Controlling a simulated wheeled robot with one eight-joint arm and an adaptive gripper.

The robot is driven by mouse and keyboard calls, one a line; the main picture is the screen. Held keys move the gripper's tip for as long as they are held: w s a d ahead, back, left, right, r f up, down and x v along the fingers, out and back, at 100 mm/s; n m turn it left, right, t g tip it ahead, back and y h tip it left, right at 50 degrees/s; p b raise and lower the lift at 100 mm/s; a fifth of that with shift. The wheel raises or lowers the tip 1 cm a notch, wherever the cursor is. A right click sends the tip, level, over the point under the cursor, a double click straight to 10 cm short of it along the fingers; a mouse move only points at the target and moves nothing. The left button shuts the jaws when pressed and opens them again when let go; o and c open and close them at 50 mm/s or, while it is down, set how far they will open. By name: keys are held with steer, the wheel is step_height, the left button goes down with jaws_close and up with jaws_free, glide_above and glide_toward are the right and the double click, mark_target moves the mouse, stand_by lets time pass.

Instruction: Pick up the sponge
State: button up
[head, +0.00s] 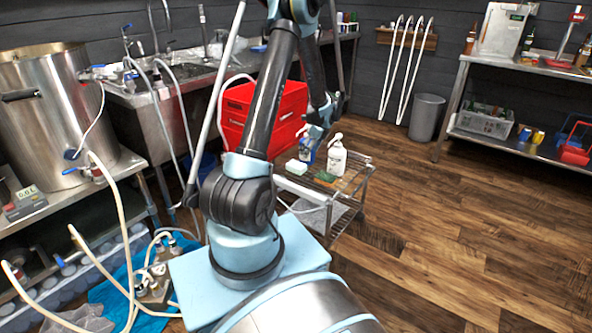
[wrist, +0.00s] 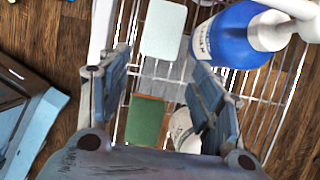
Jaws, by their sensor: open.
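A green, sponge-like block (wrist: 146,120) with a brownish edge lies flat on a wire rack cart (head: 357,189). In the wrist view it shows between my gripper's fingers, near the palm. A pale mint block (wrist: 163,29) lies on the same rack, beyond the fingertips; it also shows in the head view (head: 296,167). I cannot tell for sure which of the two is the sponge. My gripper (wrist: 158,62) is open and empty, above the rack. In the head view the gripper is partly hidden by its own arm links.
A blue soap bottle (wrist: 233,36) and a white pump bottle (head: 336,160) stand on the rack close to the blocks. Red crates (head: 262,117) stand behind the cart, and a steel kettle (head: 55,110) stands at left. The wooden floor (head: 450,230) at right is clear.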

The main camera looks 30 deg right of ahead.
mark_target(300, 166)
steer(key=shift+w+x, duration=0.15)
steer(key=shift+x, duration=2.95)
steer(key=shift+w+x, duration=0.1)
steer(key=shift+x, duration=3.05)
steer(key=shift+r, duration=0.15)
steer(key=c, duration=0.3)
steer(key=shift+c, duration=0.2)
